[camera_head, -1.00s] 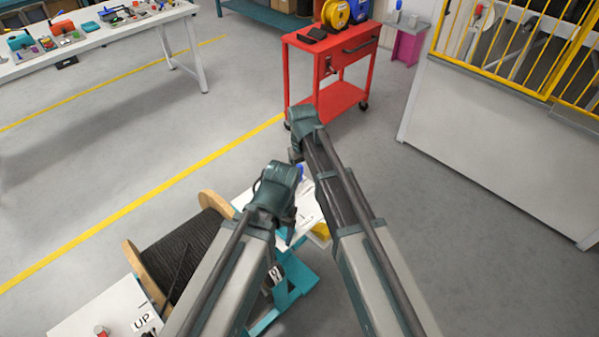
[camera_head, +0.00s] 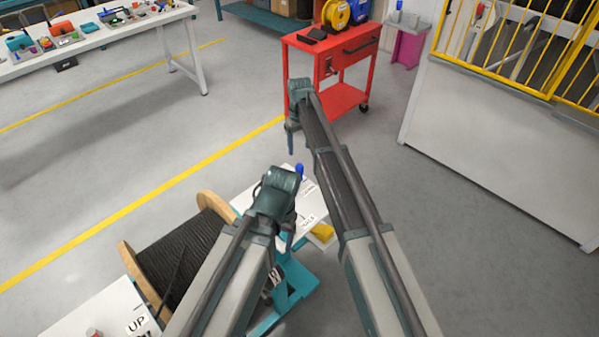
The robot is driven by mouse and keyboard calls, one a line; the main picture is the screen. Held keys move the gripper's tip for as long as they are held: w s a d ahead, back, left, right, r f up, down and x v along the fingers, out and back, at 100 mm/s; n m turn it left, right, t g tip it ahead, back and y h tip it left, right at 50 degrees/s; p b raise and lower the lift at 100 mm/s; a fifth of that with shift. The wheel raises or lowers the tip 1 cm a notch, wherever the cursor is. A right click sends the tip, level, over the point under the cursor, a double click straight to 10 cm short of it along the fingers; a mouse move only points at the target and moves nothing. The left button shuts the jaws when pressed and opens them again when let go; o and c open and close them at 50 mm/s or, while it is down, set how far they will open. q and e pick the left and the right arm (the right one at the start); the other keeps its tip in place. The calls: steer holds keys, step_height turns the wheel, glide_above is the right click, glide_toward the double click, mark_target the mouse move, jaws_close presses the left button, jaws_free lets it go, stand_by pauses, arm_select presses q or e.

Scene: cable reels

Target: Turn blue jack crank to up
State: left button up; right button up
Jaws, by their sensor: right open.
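The blue knob of the jack crank (camera_head: 299,171) shows just right of my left wrist, above a white plate (camera_head: 312,203) with dark lettering too small to read. The rest of the crank is hidden behind my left arm. My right gripper (camera_head: 291,143) is open, points down and is seen edge-on, up and slightly left of the knob and apart from it. My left gripper (camera_head: 287,238) hangs below its wrist in front of the plate, mostly hidden, so its jaws cannot be made out.
A wooden reel of black cable (camera_head: 185,250) sits on a teal stand (camera_head: 293,290). A second white plate (camera_head: 100,312), marked UP, has a red knob (camera_head: 94,333). A yellow block (camera_head: 322,233) is beside the stand. A red cart (camera_head: 330,60) stands behind; floor to the right is clear.

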mark_target(299, 165)
step_height(299, 165, down, 12)
steer(key=b, duration=1.1)
steer(key=shift+f+b, duration=0.15)
steer(key=shift+b, duration=0.15)
jaws_close()
stand_by(0.6)
